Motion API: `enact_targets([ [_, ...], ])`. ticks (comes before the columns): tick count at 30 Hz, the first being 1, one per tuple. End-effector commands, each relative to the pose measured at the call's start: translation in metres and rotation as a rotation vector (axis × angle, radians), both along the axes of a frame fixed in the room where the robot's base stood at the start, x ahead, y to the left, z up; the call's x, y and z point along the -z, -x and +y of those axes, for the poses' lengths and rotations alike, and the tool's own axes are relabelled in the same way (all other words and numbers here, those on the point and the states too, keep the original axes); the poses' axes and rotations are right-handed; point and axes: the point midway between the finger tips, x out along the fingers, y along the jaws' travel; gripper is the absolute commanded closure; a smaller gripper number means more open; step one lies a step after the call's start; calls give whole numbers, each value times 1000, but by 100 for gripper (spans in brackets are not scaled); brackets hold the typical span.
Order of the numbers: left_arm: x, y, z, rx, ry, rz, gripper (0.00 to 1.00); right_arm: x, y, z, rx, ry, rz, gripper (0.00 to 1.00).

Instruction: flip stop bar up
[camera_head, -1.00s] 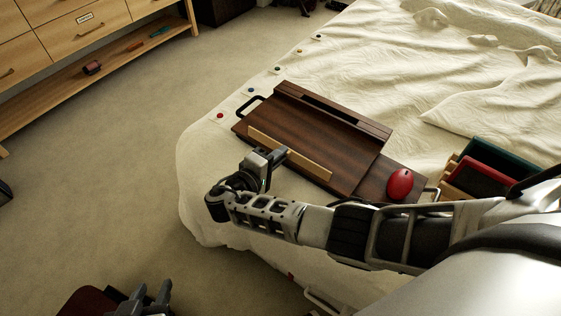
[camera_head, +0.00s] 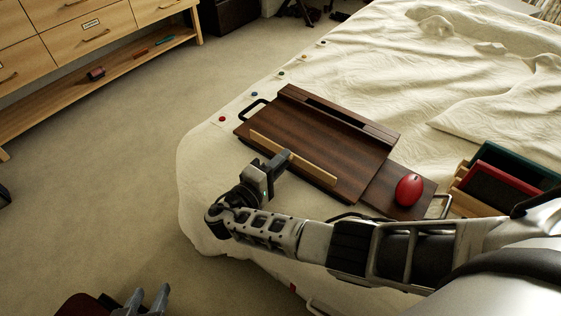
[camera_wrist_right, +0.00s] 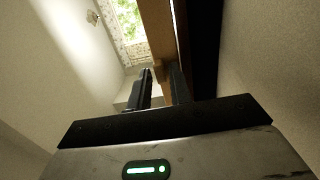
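The stop bar (camera_head: 310,167) is a pale wooden strip along the near edge of a dark brown lap desk (camera_head: 325,140) on the bed. My right gripper (camera_head: 279,160) reaches across from the right, its fingertips at the bar's near side around its middle.
A red mouse (camera_head: 408,190) lies on the desk's right-hand extension. Green and red bins (camera_head: 490,178) stand further right on the bed. Coloured buttons line the bed's left edge. A wooden drawer unit (camera_head: 75,50) stands at the far left, with open carpet between.

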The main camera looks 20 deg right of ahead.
Motion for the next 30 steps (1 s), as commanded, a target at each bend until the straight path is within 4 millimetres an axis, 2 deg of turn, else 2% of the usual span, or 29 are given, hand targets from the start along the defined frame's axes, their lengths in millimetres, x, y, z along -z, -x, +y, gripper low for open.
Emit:
enact_targets([
  [8, 0, -3, 0, -3, -1, -5, 64, 0, 0, 0, -1, -1, 2, 67],
  [13, -12, -3, 0, -2, -2, -6, 64, -6, -1, -1, -2, -36, 19, 67],
  [20, -56, -2, 0, 0, -1, -3, 64, -19, -3, -6, -1, -199, 107, 67],
  [30, -119, -2, 0, 0, -2, -2, 64, -28, -11, -20, -1, -558, 296, 67],
])
